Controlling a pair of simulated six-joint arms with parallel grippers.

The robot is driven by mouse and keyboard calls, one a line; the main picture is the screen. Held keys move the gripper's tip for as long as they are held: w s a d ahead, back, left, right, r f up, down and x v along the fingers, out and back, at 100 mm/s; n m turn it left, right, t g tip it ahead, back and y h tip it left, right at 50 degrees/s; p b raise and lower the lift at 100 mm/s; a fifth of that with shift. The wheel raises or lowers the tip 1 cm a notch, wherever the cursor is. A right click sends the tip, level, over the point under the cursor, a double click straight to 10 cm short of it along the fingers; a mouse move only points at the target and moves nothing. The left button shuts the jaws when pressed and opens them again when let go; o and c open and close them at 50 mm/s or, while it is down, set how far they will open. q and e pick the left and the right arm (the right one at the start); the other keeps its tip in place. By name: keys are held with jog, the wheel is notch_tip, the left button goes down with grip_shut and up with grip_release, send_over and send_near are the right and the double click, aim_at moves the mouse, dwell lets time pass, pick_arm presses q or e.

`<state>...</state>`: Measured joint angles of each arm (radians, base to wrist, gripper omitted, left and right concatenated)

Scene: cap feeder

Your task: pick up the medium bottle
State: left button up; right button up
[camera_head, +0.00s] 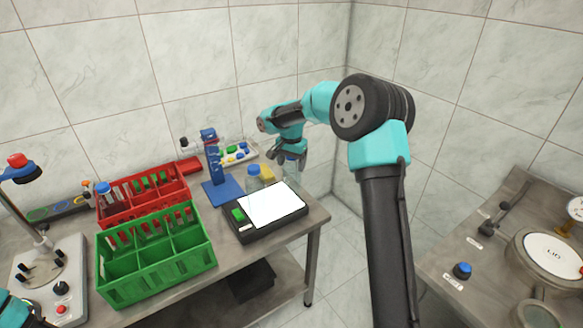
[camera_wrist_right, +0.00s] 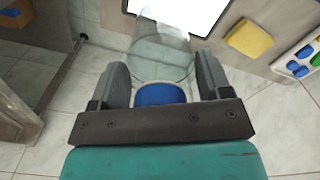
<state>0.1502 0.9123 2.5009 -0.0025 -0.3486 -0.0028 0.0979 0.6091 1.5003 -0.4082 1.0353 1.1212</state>
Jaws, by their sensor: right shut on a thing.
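My right gripper (camera_head: 281,154) is at the far right end of the table, shut on a clear bottle (camera_head: 291,172). In the right wrist view this bottle (camera_wrist_right: 162,58) sits between the two dark fingers (camera_wrist_right: 162,80), with its blue cap (camera_wrist_right: 160,95) toward the palm. I take it as the medium bottle; I cannot tell whether its base touches the table. Another clear bottle with a blue cap (camera_head: 254,172) stands to its left. My left gripper is not in view; only a bit of teal arm shows at the lower left corner.
A black device with a white plate (camera_head: 274,204) lies in front of the bottles. A yellow block (camera_wrist_right: 250,38) and a tray of coloured caps (camera_head: 249,149) are nearby. Green (camera_head: 157,271) and red (camera_head: 113,219) racks and a blue stand (camera_head: 214,160) fill the table's left side.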

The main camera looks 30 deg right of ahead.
notch_tip(320, 180, up, 2)
jog(key=shift+r, duration=0.25)
jog(key=s+a+r, duration=0.2)
jog(key=s+a, duration=0.6)
jog(key=s, duration=0.5)
jog(key=shift+s+a, duration=0.2)
jog(key=shift+s, duration=0.1)
jog(key=shift+r, duration=0.1)
